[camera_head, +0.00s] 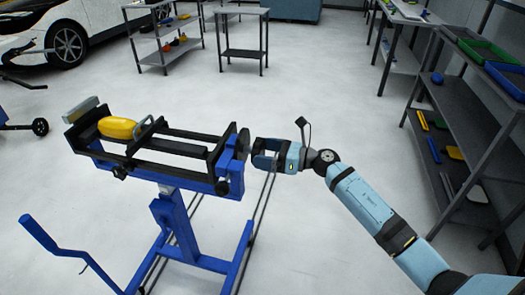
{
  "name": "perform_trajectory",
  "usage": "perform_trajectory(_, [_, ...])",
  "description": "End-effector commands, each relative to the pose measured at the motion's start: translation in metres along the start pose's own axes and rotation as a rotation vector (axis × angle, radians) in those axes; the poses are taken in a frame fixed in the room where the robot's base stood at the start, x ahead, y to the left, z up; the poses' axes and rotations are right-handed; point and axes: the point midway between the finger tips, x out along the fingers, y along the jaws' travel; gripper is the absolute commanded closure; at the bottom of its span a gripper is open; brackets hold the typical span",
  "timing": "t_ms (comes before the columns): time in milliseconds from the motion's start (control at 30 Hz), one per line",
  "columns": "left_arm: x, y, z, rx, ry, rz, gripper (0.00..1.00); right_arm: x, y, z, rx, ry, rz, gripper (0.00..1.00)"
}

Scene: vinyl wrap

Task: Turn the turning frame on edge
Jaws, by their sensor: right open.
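The turning frame is a long black frame (170,150) on a blue stand (172,225), at the left-centre of the head view. It lies roughly flat, with a yellow rounded piece (117,128) and a metal handle at its far-left end. A dark round disc (243,143) sits at its right end. My right gripper (258,153) is open, with its fingers close to that disc. I cannot tell whether they touch it. My left gripper is out of view.
A blue crank-like bar (58,245) sticks out at the lower left. Shelving with bins (465,110) stands on the right. A grey shelf cart (163,40) and a small table (243,30) stand behind. A white car is at the upper left. The floor between is clear.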

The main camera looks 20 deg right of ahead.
Motion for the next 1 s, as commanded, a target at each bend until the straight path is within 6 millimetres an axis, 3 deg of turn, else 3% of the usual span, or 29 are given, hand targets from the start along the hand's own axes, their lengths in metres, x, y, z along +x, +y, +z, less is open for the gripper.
perform_trajectory(133, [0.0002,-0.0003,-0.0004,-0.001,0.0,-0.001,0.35,0.0101,-0.0001,0.0009,-0.001,-0.001,-0.001,0.0])
perform_trajectory(433, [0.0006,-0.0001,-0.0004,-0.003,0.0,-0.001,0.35,0.0117,-0.0001,0.0003,-0.001,0.0,-0.001,0.0])
perform_trajectory(700, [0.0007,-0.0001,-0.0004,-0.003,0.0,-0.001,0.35,0.0114,-0.0001,0.0003,-0.001,0.0,-0.001,0.59])
perform_trajectory(1000, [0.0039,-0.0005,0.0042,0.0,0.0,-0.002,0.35,0.0112,-0.0005,-0.0012,-0.024,0.0,-0.001,0.59])
